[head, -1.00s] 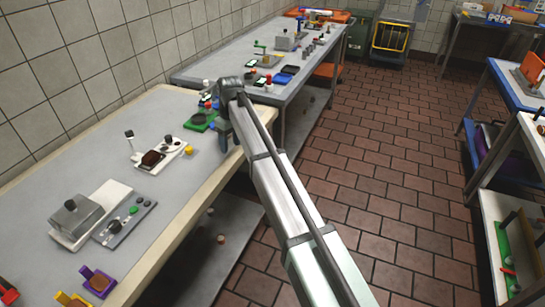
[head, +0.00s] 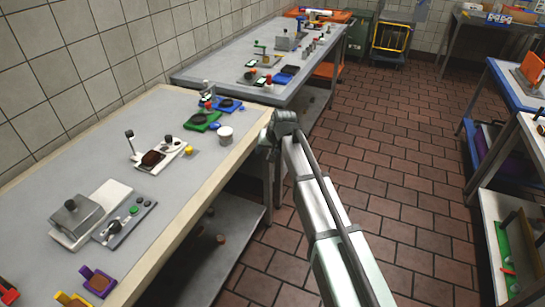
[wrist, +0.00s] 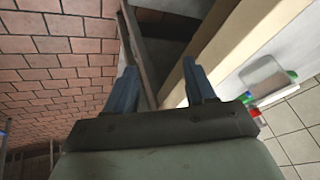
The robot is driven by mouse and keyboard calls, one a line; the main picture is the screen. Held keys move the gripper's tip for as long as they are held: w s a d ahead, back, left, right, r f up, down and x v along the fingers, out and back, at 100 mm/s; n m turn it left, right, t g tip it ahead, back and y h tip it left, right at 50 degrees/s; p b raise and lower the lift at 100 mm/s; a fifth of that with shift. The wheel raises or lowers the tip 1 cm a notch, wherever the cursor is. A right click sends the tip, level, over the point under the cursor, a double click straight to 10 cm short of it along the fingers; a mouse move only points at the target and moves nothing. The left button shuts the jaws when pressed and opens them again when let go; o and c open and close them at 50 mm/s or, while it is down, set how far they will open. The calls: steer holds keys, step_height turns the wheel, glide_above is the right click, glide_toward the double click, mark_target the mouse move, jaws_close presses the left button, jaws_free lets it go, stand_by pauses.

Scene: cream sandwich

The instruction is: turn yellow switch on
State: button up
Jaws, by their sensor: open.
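No part is clearly a yellow switch. A small yellow knob (head: 189,150) sits at the right end of a white panel (head: 165,152) with a dark round pad and an upright black-topped lever, on the near table. A yellow bracket-like piece (head: 72,299) is cut off at the bottom edge. My gripper (wrist: 162,85) is open and empty in the wrist view, its two blue-grey fingers apart beside the table's cream edge (wrist: 222,45). In the head view my arm's end is past the table's right edge, over the floor side; its fingers are hidden there.
The near table (head: 100,150) also holds a grey box (head: 76,215), a button panel (head: 128,222), a purple bracket (head: 97,283), a green tray (head: 202,122) and a white cup (head: 225,134). A second table (head: 225,68) stands behind. Brick floor (head: 400,180) lies open to the right.

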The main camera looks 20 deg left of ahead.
steer(key=shift+d+f, duration=1.05)
steer(key=shift+f, duration=0.25)
steer(key=s+d+f+g+h, duration=0.2)
steer(key=s+d+f, duration=0.5)
steer(key=d+f, duration=0.35)
steer(key=s+d+f+m+g+h, duration=0.1)
steer(key=s+d+f, duration=0.75)
steer(key=d, duration=0.25)
steer(key=s+d+f+g+h, duration=0.2)
steer(key=s+d+f, duration=0.5)
steer(key=d+f, duration=0.3)
steer(key=s+d+f+m+g, duration=0.2)
steer(key=s+d+f, duration=0.4)
steer(key=s+d, duration=0.3)
steer(key=s+d+f+m+g, duration=0.2)
steer(key=s+d+f, duration=0.4)
steer(key=s, duration=0.8)
steer(key=d, duration=0.3)
steer(key=shift+s+d+m+g, duration=0.25)
steer(key=shift+d+m+g, duration=0.05)
steer(key=shift+d+g, duration=0.1)
